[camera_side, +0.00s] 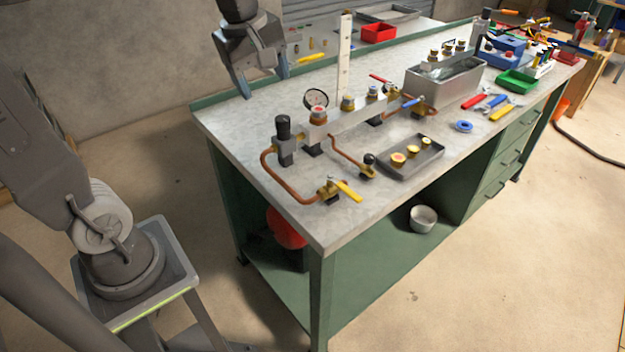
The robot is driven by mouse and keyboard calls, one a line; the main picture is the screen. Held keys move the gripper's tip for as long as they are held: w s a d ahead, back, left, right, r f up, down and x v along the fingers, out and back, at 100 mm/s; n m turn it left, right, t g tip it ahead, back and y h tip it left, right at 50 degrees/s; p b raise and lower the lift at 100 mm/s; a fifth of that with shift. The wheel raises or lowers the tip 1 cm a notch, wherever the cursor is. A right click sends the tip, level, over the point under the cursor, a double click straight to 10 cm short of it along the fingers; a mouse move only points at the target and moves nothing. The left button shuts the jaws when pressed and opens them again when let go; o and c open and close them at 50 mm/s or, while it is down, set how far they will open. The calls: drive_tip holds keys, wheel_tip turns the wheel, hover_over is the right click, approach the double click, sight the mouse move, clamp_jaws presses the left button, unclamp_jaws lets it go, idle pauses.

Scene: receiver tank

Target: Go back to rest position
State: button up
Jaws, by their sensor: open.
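My gripper (265,82) is at the upper left of the picture, over the far left end of the workbench (230,125). It points down with its two fingers apart and nothing between them. Below and to the right of it on the bench is a metal manifold block (345,122) with brass fittings, a pressure gauge (316,99) and copper pipes. My gripper is apart from the manifold. How high the fingertips are above the bench top is hard to tell.
A white upright strip (344,50) stands behind the manifold. A grey tray (411,158) with brass caps lies in front. A metal tank (445,77), a red bin (379,32), a green bin (517,81) and hand tools (485,102) are farther right. The bench's near left corner is clear.

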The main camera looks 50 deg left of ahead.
drive_tip(key=s+d+f+m+t, duration=0.2)
drive_tip(key=s+d+f+m, duration=0.2)
drive_tip(key=s+m, duration=0.7)
drive_tip(key=shift+s+d+m+t, duration=0.4)
drive_tip(key=shift+d+m, duration=0.8)
drive_tip(key=shift+m, duration=1.9)
